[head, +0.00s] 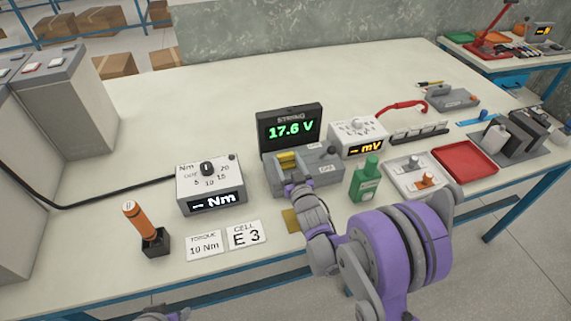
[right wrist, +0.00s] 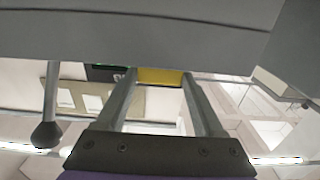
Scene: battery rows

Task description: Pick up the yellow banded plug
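A yellow plug (head: 287,158) stands on top of the grey box (head: 322,172) in the middle of the table; I cannot make out its band. My right gripper (head: 292,186) is at the near side of that box, its fingers partly hidden by my wrist. In the right wrist view the two fingers (right wrist: 160,90) are spread, and the yellow plug (right wrist: 160,76) shows in the gap between their tips. I cannot tell whether they touch it. A bit of my left arm's end (head: 165,314) shows at the bottom edge.
A voltage display (head: 290,129) stands behind the box. A green bottle (head: 366,180) stands close to its right, a torque unit (head: 210,184) to its left. A yellow flat piece (head: 291,220) lies beside my wrist.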

